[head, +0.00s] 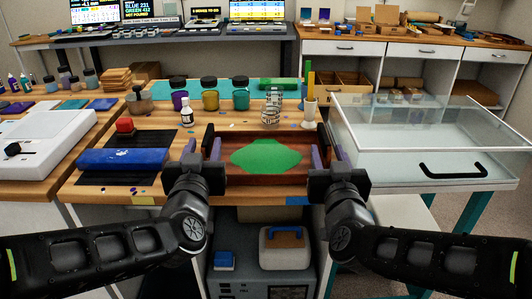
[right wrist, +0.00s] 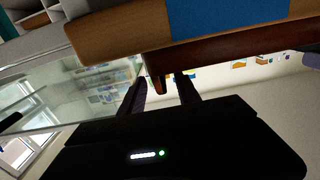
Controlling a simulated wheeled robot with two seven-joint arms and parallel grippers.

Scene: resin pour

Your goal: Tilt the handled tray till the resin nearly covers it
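The handled tray (head: 287,177) is a reddish-brown wooden tray at the front of the middle bench, seemingly level. A green resin pool (head: 266,156) covers its middle, with bare wood around it. My left gripper (head: 202,151) is at the tray's left end, its purple fingers apart. My right gripper (head: 329,152) is at the right end, its fingers also apart. In the right wrist view, a brown part of the tray (right wrist: 156,80) reaches between the right fingers (right wrist: 161,82), with a visible gap beside it. The left handle is mostly hidden by the gripper.
A blue pouch (head: 137,159) and a red-topped object (head: 125,126) lie left of the tray. Jars (head: 210,95), a white bottle (head: 186,112) and glass jars (head: 270,115) stand behind it. A clear case (head: 420,140) stands close on the right.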

